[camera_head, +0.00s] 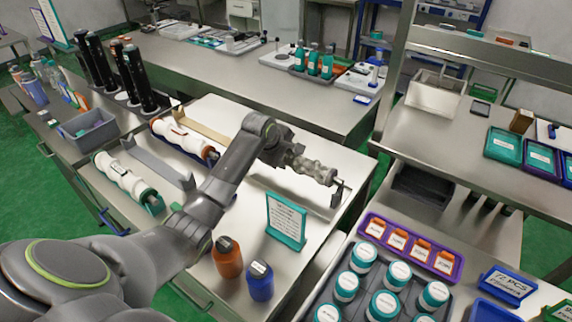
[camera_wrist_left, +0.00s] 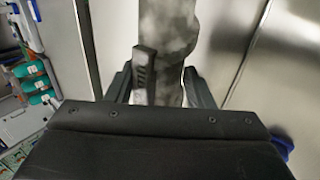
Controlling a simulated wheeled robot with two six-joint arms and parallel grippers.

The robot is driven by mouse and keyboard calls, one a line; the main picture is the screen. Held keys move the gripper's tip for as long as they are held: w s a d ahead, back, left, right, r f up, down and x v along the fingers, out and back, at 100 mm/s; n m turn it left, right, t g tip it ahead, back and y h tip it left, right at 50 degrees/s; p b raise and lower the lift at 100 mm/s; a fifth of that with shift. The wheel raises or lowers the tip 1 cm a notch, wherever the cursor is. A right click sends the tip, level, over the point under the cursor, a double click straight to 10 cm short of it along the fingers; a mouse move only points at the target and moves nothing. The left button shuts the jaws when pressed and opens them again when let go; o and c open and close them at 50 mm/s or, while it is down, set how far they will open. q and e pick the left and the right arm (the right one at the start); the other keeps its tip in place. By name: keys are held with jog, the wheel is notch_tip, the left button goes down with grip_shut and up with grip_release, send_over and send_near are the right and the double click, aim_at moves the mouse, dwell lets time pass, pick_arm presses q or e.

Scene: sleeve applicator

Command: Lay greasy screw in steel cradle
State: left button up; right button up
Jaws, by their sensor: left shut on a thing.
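The greasy screw (camera_head: 318,171), a grey metal shaft with dark smudges, is held level above the right part of the bench. My left gripper (camera_head: 296,158) is shut on it near its left end. In the left wrist view the blotchy grey screw (camera_wrist_left: 167,28) runs between the fingers of my left gripper (camera_wrist_left: 160,90). A grey cradle (camera_head: 158,164) with upright ends, which looks like the steel one, lies empty left of my arm. A small dark upright (camera_head: 337,192) shows by the screw's right end; I cannot tell whether they touch. My right gripper is out of view.
A tan cradle (camera_head: 203,128) and white rollers (camera_head: 125,178) lie at the bench's left. A teal sign (camera_head: 286,221), an orange bottle (camera_head: 227,257) and a blue bottle (camera_head: 260,281) stand in front. A tray of jars (camera_head: 345,287) is at lower right.

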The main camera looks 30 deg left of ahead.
aim_at(283, 162)
pick_arm(q)
jog(key=shift+f, duration=1.8)
jog(key=o, duration=1.5)
jog(key=shift+f, duration=0.1)
jog(key=shift+c, duration=0.2)
jog(key=d+v, duration=0.1)
jog(key=v, duration=1.1)
jog(key=shift+a, duration=0.45)
